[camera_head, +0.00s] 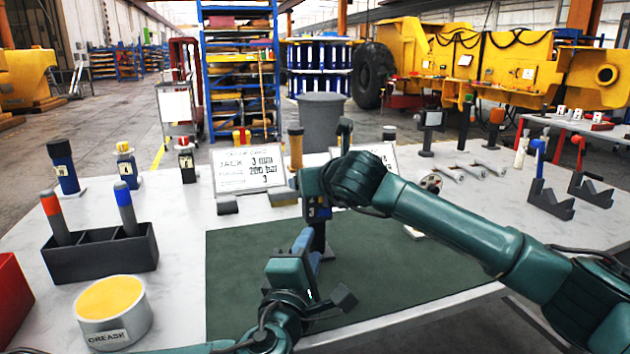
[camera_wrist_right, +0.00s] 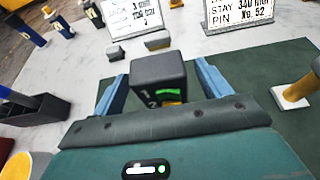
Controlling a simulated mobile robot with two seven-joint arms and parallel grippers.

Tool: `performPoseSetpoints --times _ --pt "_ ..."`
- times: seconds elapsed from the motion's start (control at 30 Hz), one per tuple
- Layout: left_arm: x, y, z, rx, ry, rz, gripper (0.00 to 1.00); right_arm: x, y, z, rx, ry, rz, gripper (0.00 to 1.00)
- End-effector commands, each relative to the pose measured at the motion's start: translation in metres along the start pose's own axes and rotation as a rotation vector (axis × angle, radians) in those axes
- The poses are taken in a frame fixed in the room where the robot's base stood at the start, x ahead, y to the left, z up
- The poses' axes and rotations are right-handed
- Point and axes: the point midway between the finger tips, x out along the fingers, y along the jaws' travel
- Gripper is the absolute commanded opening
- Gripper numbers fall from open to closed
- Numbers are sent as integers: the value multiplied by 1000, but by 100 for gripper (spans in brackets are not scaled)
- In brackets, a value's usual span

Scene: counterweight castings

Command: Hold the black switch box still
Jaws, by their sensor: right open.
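The black switch box (camera_wrist_right: 158,72) is in the right wrist view, with a green window, white digits and a yellow patch on its near face. The open blue fingers of my right gripper (camera_wrist_right: 162,70) stand on either side of it, with a narrow gap at each side. In the head view the box (camera_head: 317,212) is a small dark shape on a post, partly hidden by my right wrist. My left gripper (camera_head: 308,245) is low in front of the box and its post. Whether its blue fingers touch anything is unclear.
The green mat (camera_head: 240,270) is largely bare. At left are a black holder (camera_head: 100,258) with two markers and a grease tub (camera_head: 113,312). Sign boards (camera_head: 250,170) stand behind. A brown peg on a white base (camera_wrist_right: 298,90) is at right in the wrist view.

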Motion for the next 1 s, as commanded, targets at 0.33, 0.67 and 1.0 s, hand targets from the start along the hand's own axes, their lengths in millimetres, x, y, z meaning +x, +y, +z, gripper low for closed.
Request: performPoseSetpoints --times 0.33,0.67,1.0 --pt "0 0 0 0 0 0 36 27 1 0 0 0 1 76" --pt "0 0 0 0 0 0 36 28 0 0 0 0 1 72" --pt "0 0 0 0 0 0 36 28 0 0 1 0 1 44"
